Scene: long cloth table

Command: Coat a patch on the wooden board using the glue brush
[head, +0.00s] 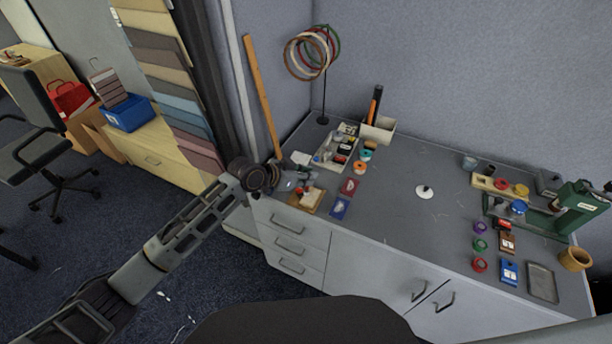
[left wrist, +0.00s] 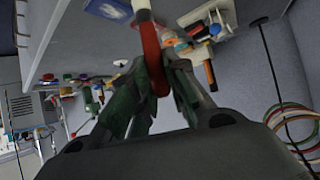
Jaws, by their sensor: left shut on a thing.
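The wooden board (head: 304,207) is a small tan piece near the front left edge of the grey tabletop, with a red and white item showing over it. My left gripper (head: 296,184) is just behind and left of it. In the left wrist view my left gripper (left wrist: 157,72) is shut on a red-handled thing (left wrist: 151,48) with a pale end, which looks like the glue brush. I cannot tell whether its tip touches the board. My right gripper is not in view.
A parts tray (head: 335,152) stands behind. A green press (head: 582,208) and several small pots are at the right. The table's middle is mostly clear around a white disc (head: 424,192).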

